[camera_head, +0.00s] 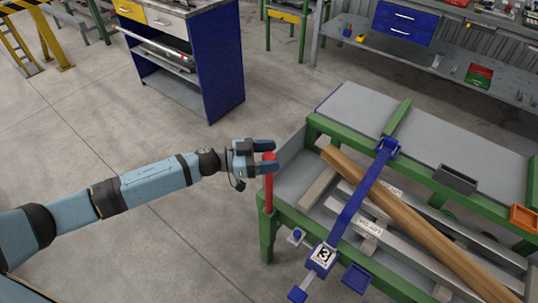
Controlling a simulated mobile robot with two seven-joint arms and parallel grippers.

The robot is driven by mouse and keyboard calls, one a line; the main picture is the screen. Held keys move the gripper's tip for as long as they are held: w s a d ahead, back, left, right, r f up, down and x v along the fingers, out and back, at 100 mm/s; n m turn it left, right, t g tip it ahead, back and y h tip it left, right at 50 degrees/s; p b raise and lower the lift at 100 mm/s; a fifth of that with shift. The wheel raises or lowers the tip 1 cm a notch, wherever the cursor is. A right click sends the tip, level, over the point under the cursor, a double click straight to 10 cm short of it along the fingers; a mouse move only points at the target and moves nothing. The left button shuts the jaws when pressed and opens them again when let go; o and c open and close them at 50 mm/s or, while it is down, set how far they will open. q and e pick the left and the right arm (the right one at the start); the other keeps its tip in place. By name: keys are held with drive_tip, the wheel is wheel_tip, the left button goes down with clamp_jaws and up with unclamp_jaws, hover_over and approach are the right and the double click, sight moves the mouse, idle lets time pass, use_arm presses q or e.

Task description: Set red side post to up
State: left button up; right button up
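The red side post (268,187) stands upright at the near-left corner of the green-framed runout table (267,233). My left gripper (266,156) is at the top of the post, coming in from the left. Its two dark blue fingers are spread, one on the far side and one on the near side, with the red top showing between them. The near finger covers part of the post. I cannot tell whether either finger touches it. My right gripper is not in view.
A brown beam (405,220) and grey metal bars (425,243) lie on the table. A blue clamp arm (355,200) crosses them. An orange bin (524,218) is at the right. A blue cabinet (215,65) stands behind. The floor left of the table is clear.

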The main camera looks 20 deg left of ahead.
use_arm(q)
drive_tip(key=b+v, duration=0.1)
drive_tip(key=v, duration=1.2)
drive_tip(key=shift+s+a, duration=0.2)
drive_tip(key=shift+a, duration=0.15)
drive_tip(key=s+d+f+n+t+y, duration=0.6)
drive_tip(key=d+f+n+t+y, duration=0.1)
drive_tip(key=d+f, duration=0.15)
drive_tip(key=s+d+f+n+g+y, duration=0.2)
drive_tip(key=s+f+n+g+y, duration=0.3)
drive_tip(key=s+f, duration=0.6)
wheel_tip(320, 180, up, 14)
drive_tip(key=s+m+t+y+p, duration=0.1)
drive_tip(key=m+p, duration=0.1)
drive_tip(key=p, duration=1)
drive_tip(key=shift+s+a+f, duration=0.2)
drive_tip(key=shift+s+a, duration=0.15)
drive_tip(key=shift+a, duration=0.1)
